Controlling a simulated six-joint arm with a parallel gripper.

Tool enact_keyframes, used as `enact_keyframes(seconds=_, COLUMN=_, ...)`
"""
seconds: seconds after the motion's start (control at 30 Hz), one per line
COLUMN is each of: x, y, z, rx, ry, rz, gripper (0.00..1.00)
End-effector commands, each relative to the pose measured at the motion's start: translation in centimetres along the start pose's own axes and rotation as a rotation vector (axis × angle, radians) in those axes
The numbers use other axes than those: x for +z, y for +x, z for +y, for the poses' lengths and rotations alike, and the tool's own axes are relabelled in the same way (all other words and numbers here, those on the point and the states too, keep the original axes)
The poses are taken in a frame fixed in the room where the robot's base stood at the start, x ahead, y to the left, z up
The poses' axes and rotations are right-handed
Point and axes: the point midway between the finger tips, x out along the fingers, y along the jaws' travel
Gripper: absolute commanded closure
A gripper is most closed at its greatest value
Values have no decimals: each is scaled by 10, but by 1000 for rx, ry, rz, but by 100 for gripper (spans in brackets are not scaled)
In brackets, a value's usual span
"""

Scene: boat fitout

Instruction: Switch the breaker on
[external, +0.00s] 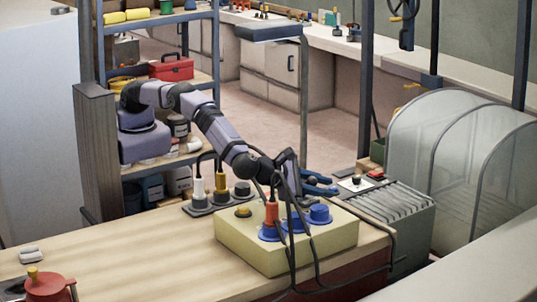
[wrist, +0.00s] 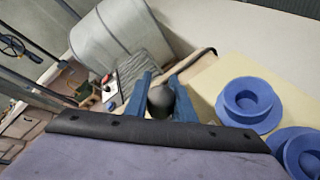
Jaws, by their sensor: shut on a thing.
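My gripper (external: 334,186) has blue fingers and hangs above the back right of the pale yellow box (external: 245,252). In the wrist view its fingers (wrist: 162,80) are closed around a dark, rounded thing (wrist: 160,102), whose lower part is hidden. I cannot tell what it is. Beyond the fingertips is a small white panel (external: 345,188) with a black knob (external: 355,180) and a red part (external: 376,174); the white panel (wrist: 107,96) also shows in the wrist view. I cannot tell for certain which part is the breaker. The fingers look apart from that panel.
The box carries blue sockets (external: 319,214), an orange plug (external: 271,212) and a yellow-topped knob (external: 243,211). Black cables hang near my gripper and over the box's front. Grey plugs on a strip (external: 198,190) stand behind. A ribbed grey unit (external: 405,225) is at right. The front bench is mostly clear.

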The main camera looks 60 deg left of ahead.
Motion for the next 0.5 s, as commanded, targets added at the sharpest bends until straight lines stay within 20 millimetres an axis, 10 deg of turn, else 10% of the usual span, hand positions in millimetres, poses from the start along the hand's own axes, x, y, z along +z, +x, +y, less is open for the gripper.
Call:
enact_keyframes(seconds=0.33, x=0, y=0, z=0, rx=0, ry=7, rz=1, gripper=100)
enact_keyframes(seconds=0.4, x=0, y=0, z=0, rx=0, ry=7, rz=1, gripper=61)
enact_keyframes(seconds=0.5, x=0, y=0, z=0, rx=0, ry=6, rz=0, gripper=59)
